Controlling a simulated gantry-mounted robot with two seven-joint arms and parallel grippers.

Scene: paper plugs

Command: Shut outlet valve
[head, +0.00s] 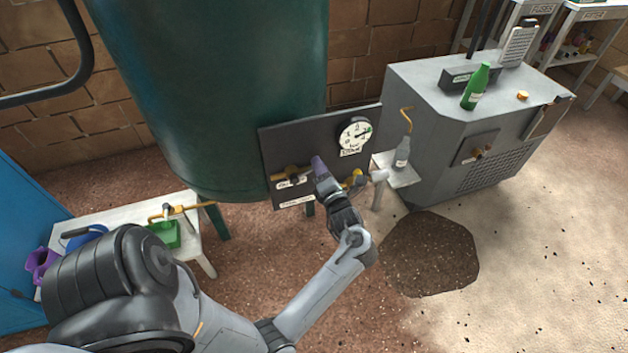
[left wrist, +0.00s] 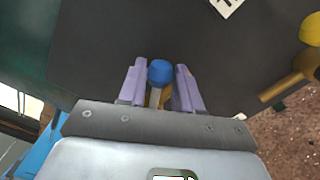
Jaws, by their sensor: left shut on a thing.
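The dark valve panel (head: 283,153) stands in front of the green tank. My left gripper (head: 318,165) is at the panel's lower middle. In the left wrist view its purple fingers (left wrist: 160,88) are on either side of a blue-tipped valve handle (left wrist: 161,72), with brass behind it, and are shut on it. In the head view my gripper hides this handle. A second brass valve with a yellow knob (head: 357,177) is just right of the gripper; its knob also shows in the left wrist view (left wrist: 311,30). The labels are too small to read surely. My right gripper is not in view.
A round gauge (head: 355,134) is on the panel's upper right. A grey cabinet (head: 430,130) with a green bottle (head: 476,87) stands to the right. A clear bottle (head: 402,152) stands on a small shelf. A white bench (head: 196,245) is at the left.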

